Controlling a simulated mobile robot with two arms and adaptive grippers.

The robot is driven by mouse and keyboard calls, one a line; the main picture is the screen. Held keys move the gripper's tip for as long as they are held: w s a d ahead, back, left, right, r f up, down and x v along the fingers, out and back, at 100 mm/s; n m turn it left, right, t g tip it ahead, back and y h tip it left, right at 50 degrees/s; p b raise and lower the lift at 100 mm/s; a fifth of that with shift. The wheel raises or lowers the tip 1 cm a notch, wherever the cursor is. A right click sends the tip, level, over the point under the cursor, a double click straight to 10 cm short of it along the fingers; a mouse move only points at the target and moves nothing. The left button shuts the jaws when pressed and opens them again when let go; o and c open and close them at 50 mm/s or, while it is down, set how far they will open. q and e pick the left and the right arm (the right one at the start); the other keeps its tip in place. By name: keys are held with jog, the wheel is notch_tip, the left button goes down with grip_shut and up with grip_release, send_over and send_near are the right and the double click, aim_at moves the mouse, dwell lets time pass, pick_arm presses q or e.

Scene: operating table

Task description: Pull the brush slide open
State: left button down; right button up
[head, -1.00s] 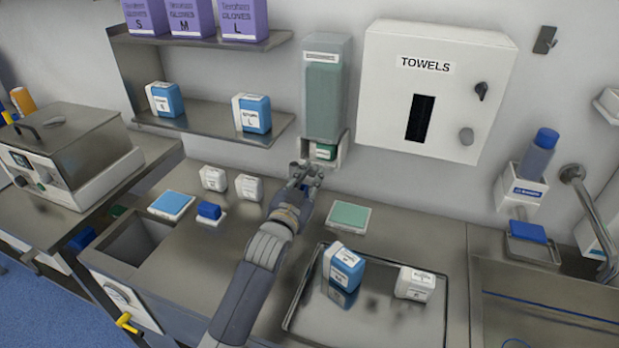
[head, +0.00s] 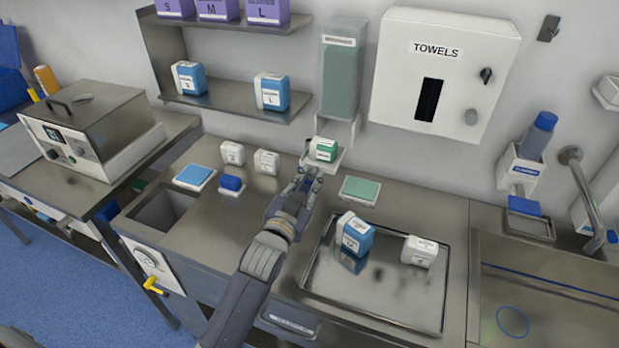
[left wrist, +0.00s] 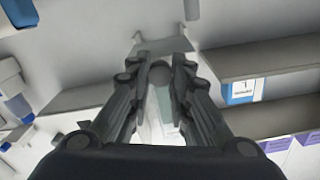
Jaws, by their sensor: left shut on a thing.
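The brush dispenser (head: 339,80) is a tall greenish, see-through box on the wall. Its white brush slide (head: 335,163) sticks out at the bottom, toward me. A green and white brush pack (head: 323,150) sits on the slide. My left gripper (head: 306,174) is at the front of the slide. In the left wrist view its fingers are closed around a small round grey knob (left wrist: 160,74), which I take to be the slide's handle. The contact is partly hidden in the head view. My right gripper is not in view.
A green pad (head: 360,190) lies right of the gripper. A metal tray (head: 385,305) holds a blue and white box (head: 355,235) and a white box (head: 419,252). The towel cabinet (head: 445,70) hangs to the right. Shelves with boxes hang to the left.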

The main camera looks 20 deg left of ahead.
pick_arm(q)
jog(key=c, duration=1.4)
grip_release()
jog(key=shift+f, duration=0.15)
jog(key=s, duration=1.2)
jog(key=shift+a, duration=0.25)
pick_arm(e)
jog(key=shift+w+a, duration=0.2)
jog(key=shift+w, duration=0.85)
